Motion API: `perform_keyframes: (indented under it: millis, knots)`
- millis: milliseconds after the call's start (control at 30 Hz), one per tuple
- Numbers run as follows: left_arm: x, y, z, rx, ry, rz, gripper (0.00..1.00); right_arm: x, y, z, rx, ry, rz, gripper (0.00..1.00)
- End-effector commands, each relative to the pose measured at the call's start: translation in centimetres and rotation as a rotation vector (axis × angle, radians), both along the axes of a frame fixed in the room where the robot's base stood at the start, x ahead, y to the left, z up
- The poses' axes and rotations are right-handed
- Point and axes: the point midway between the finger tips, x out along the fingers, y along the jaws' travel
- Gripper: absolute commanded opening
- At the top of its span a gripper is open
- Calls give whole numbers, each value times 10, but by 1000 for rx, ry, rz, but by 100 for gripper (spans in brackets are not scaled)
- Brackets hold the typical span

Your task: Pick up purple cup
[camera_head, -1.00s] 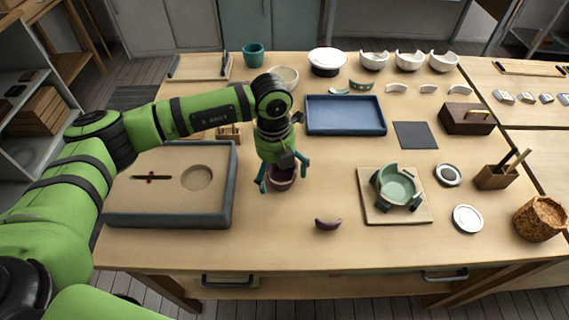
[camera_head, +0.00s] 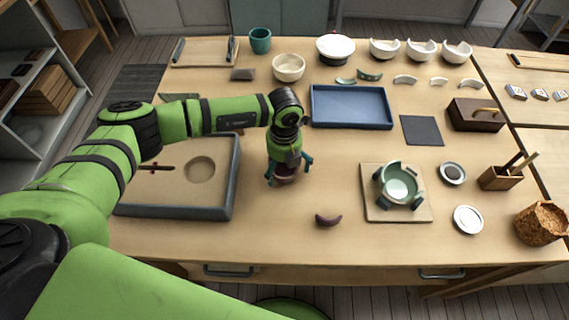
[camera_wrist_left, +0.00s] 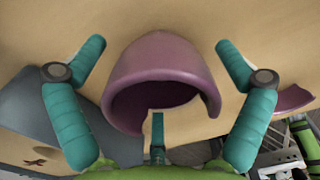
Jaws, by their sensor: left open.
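The purple cup (camera_head: 286,175) stands on the wooden table, mostly hidden in the head view by my left gripper (camera_head: 288,174) directly above it. In the left wrist view the cup (camera_wrist_left: 160,62) shows large, with a gap in its rim. My left gripper (camera_wrist_left: 158,70) is open, with its teal fingers on either side of the cup and clear space between them and its wall. A curved purple shard (camera_head: 328,220) lies apart on the table; part of it shows at the right of the left wrist view (camera_wrist_left: 292,99). My right gripper is not in view.
A grey-rimmed sand tray (camera_head: 226,192) is left of the cup and a blue tray (camera_head: 350,107) is behind it. A green bowl (camera_head: 398,184) in a holder stands on a board to the right. Bare table lies in front of the cup.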

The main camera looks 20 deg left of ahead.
Motion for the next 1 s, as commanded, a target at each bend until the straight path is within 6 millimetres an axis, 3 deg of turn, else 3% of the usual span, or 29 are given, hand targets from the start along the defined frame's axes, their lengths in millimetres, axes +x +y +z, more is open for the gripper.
perform_keyframes:
  millis: [33,67,167,200,667,933,1000]
  knots:
    - [0,0,0,0,0,0,100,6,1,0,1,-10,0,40]
    - [0,0,0,0,0,0,92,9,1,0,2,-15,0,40]
    - [0,0,0,0,0,0,52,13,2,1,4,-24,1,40]
    - [0,0,0,0,0,0,49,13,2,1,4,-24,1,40]
    - [1,0,6,-1,-2,1,48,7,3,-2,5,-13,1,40]
    - [2,-1,42,-3,-7,-1,48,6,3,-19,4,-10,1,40]
    - [13,-17,48,-4,-7,-3,48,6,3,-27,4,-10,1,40]
